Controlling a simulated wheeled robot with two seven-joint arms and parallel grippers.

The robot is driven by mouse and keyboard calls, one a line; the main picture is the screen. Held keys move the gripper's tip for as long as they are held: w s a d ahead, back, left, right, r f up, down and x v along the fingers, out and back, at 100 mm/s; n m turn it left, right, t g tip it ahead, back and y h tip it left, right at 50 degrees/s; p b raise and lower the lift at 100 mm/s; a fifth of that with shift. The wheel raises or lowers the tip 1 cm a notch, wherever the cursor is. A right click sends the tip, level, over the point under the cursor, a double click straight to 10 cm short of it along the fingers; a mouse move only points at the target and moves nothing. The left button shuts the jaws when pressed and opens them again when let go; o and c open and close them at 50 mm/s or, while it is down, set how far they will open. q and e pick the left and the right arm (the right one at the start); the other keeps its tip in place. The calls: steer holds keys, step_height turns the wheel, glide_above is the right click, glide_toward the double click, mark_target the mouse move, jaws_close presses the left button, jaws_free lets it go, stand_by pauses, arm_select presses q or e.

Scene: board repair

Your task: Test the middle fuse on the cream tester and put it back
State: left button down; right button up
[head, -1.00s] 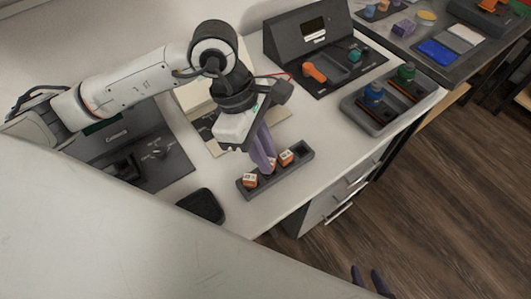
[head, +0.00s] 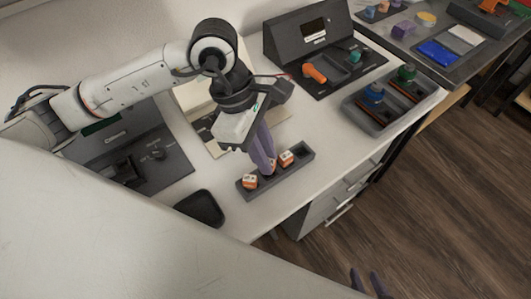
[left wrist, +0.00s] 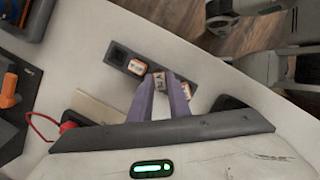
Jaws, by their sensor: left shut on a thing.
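My left gripper (head: 270,170) points down into the dark grey fuse tray (head: 306,152), its purple fingers shut on the middle fuse (left wrist: 159,80). That fuse is white and orange and sits between two similar fuses, one nearer the left end (head: 250,181) and one to the right (head: 286,158). In the head view the fingers mostly hide it. The tray's end slot (left wrist: 117,57) is empty. The cream tester (head: 187,97) stands behind my left arm, largely hidden by it. My right gripper (head: 370,283) shows only as two spread fingertips at the bottom edge.
A dark grey tester (head: 125,150) stands to the left, and a black pad (head: 200,208) lies in front of it. Another dark device (head: 305,35) with an orange part and a tray (head: 390,105) with blue and green knobs are to the right. The bench front edge is close to the fuse tray.

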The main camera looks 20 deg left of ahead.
arm_select(q)
steer(key=shift+f+b, duration=0.55)
steer(key=shift+b, duration=0.5)
stand_by(0.9)
steer(key=shift+f+b, duration=0.45)
steer(key=shift+b, duration=0.05)
stand_by(0.7)
steer(key=c, duration=1.3)
jaws_free()
steer(key=shift+c, duration=0.2)
steer(key=shift+r, duration=0.25)
steer(key=shift+r+p, duration=0.6)
steer(key=shift+r, duration=0.5)
steer(key=shift+r, duration=0.2)
